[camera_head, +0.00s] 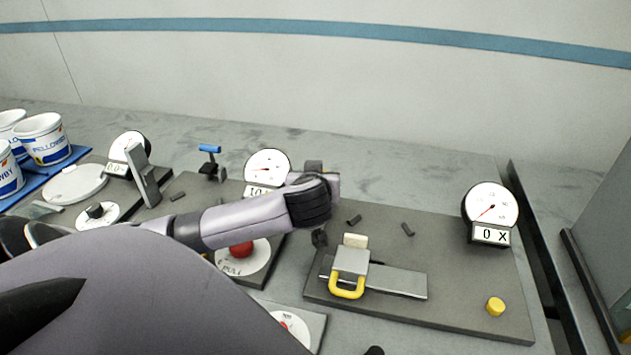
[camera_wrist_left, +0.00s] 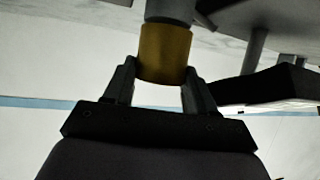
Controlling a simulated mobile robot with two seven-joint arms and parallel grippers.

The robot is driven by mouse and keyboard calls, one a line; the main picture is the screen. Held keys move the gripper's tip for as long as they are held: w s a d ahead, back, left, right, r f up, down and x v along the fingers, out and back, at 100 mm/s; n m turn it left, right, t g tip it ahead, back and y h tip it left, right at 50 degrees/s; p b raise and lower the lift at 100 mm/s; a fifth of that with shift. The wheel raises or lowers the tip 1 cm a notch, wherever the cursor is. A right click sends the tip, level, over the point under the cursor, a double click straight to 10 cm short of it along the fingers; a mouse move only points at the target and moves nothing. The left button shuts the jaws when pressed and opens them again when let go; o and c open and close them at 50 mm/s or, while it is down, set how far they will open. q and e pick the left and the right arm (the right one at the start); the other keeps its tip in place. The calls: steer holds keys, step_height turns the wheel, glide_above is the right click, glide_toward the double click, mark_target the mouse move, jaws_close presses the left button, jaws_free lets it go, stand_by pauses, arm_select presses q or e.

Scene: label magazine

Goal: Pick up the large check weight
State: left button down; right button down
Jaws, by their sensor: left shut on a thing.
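In the left wrist view my left gripper (camera_wrist_left: 160,80) is shut on a brass-coloured cylinder (camera_wrist_left: 165,52), which looks like the large check weight. One finger lies on each side of it. A grey round part (camera_wrist_left: 170,10) continues beyond the brass part, and its far end is cut off by the picture edge. I cannot tell whether it touches anything below. In the head view my left arm crosses the bench from the left. The left gripper's fingers and the held cylinder are mostly hidden behind the wrist there. My right gripper is not in view.
A right-hand plate (camera_head: 455,255) carries a dial reading "0 X" (camera_head: 490,213), a yellow knob (camera_head: 495,306) and a yellow-handled clamp (camera_head: 348,275). A red button (camera_head: 241,249) lies beneath my arm. White tubs (camera_head: 43,138) stand on a blue tray at left. Behind the dials the bench is clear.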

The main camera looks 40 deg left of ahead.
arm_select(q)
step_height(320, 180, up, 20)
steer(key=shift+f, duration=0.15)
stand_by(0.5)
